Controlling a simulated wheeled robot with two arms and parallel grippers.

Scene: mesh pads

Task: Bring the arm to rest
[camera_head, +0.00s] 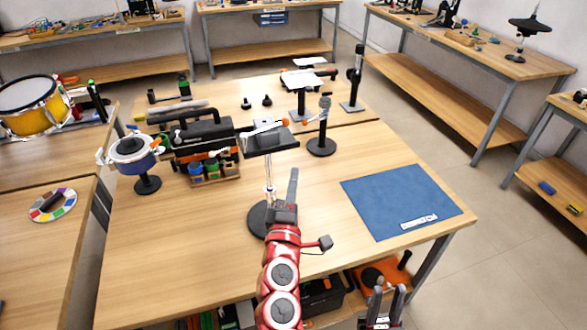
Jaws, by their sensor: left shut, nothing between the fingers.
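My left arm (282,270) is red and reaches in from the bottom over the front of the wooden table. Its gripper (293,172) is shut and empty, with the dark fingers pointing away over the table. It is just in front of a small stand with a dark, flat square top (270,145). The arm partly hides the stand's round black base (259,218). My right gripper (388,291) is low in the picture, in front of the table's front edge. Its two dark fingers stand apart, with nothing seen between them.
A blue mat (385,195) lies on the table (330,235) at the right. A round drum pad (132,148) on a stand and a toolbox (205,130) are at the left. A black-based stand (321,146) is behind. The table's front left is clear.

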